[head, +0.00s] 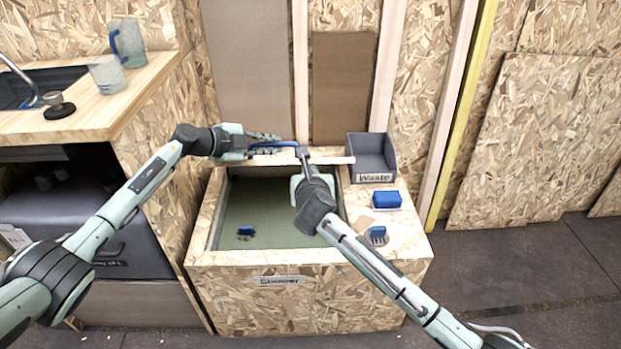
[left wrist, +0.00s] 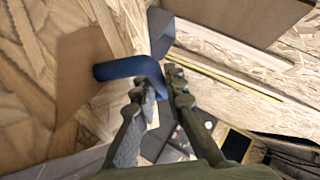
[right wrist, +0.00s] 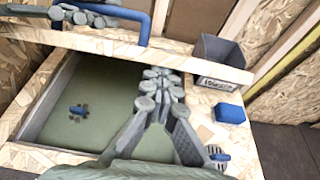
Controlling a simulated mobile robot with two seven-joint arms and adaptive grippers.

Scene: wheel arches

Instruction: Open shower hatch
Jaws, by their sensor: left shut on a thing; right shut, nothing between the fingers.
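The shower box (head: 300,308) is a chipboard box with a "Shower" label, and its top opening shows a green floor. The hatch board (head: 332,160) is raised at the back of the opening, its pale edge facing me; it also shows in the right wrist view (right wrist: 100,43). A blue handle (right wrist: 146,22) is on the hatch and shows in the left wrist view (left wrist: 128,68). My left gripper (head: 270,144) is shut on this handle. My right gripper (head: 303,153) is shut and empty, over the opening near the hatch edge; its fingers show in the right wrist view (right wrist: 163,85).
A grey "Waste" bin (head: 371,158), a blue block (head: 387,199) and a blue brush (head: 378,235) are on the box's right ledge. A small blue object (head: 245,231) lies inside. A counter (head: 110,105) with two cups stands at the left. Floor is clear at the right.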

